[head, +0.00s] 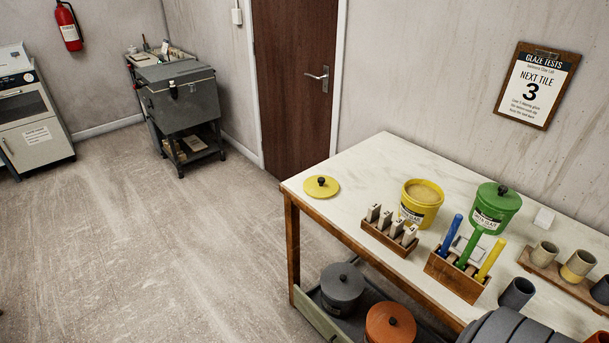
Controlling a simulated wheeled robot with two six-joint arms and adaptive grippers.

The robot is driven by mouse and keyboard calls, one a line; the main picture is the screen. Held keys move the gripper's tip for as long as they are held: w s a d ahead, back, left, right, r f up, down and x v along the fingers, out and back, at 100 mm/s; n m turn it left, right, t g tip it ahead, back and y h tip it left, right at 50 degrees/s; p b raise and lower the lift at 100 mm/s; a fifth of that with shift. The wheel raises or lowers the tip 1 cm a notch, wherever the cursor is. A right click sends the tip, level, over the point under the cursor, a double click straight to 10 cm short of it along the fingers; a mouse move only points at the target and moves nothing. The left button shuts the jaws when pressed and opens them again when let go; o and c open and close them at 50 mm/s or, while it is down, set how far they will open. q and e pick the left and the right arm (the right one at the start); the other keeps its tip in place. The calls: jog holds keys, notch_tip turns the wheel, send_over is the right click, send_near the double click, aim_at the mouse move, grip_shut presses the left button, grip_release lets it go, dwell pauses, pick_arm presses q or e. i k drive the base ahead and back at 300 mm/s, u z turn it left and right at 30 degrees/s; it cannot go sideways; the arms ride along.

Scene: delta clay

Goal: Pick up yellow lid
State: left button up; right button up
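The yellow lid (321,190) is a flat round disc with a small black knob. It lies flat, knob up, near the far left corner of the white-topped table (350,165). The yellow bucket (420,207) stands open to the right of the lid, apart from it, and holds pale contents. Neither of my grippers shows in the head view.
A wooden rack of grey tiles (388,230) stands in front of the yellow bucket. A wooden box (455,275) holds blue, green and yellow tools. A green lidded bucket (495,207) stands farther right. The tabletop around the lid is clear. Lidded pots (342,290) sit on a lower shelf.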

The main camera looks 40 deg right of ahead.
aim_at(321, 185)
jog(key=z, duration=0.35)
jog(key=i, duration=0.95)
jog(key=z, duration=0.65)
